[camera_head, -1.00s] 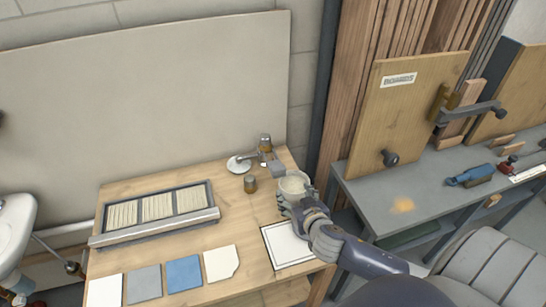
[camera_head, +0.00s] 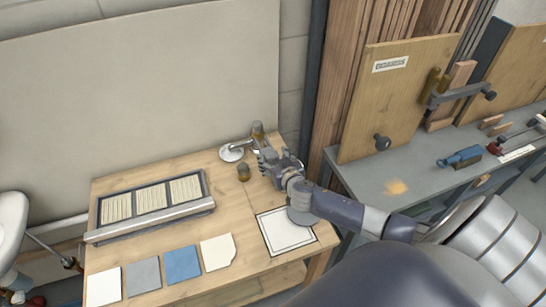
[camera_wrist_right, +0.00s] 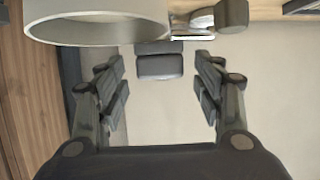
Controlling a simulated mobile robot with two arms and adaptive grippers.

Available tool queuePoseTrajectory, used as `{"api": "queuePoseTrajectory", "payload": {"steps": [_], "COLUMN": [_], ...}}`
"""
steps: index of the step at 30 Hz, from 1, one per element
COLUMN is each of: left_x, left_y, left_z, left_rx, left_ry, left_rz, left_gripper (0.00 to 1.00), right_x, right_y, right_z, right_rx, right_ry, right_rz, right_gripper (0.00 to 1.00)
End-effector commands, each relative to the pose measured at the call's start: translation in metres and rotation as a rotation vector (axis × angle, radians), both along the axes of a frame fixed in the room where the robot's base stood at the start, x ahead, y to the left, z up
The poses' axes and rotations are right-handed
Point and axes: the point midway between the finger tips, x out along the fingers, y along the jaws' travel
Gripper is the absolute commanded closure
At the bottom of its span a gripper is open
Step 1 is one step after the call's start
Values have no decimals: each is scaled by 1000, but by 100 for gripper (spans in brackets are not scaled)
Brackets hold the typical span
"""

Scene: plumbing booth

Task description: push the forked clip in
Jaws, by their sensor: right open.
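My right gripper (camera_head: 265,158) is at the back right of the wooden table, close to the upright brass-coloured fitting (camera_head: 257,130). In the right wrist view its fingers (camera_wrist_right: 160,85) are open on either side. A small dark grey block (camera_wrist_right: 159,66) shows between the fingertips, apart from both. It may be the forked clip, but I cannot make out a fork. A pale round ring (camera_wrist_right: 95,22) and a grey knobbed part (camera_wrist_right: 225,18) lie beyond the fingertips. In the head view the gripper hides the clip area. My left gripper is not in view.
A round metal base (camera_head: 232,153) and a small brown cylinder (camera_head: 244,172) stand near the gripper. A framed tray (camera_head: 150,222), several flat tiles (camera_head: 182,265) and a white sheet (camera_head: 287,232) lie on the table (camera_head: 220,210). A grey bench (camera_head: 365,180) stands at right.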

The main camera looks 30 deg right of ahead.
Motion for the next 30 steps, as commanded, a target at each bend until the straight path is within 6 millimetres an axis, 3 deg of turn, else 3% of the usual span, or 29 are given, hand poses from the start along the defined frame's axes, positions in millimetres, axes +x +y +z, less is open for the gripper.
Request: {"api": "queuePoseTrajectory", "payload": {"steps": [4, 14, 16, 23, 30], "left_x": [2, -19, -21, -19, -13], "left_y": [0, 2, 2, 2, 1], "left_z": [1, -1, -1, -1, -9], "left_rx": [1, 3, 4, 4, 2], "left_ry": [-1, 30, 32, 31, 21], "left_rz": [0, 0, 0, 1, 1], "left_gripper": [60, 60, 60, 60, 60], "right_x": [8, 10, 10, 10, 25], "right_y": [-1, -2, -2, -2, -6], "right_z": [-3, -4, -4, -4, -6], "right_rx": [0, 0, 0, 0, 3], "right_ry": [0, 0, 0, 0, -2], "right_rz": [1, 1, 1, 1, -3], "right_gripper": [38, 38, 47, 100, 100]}}
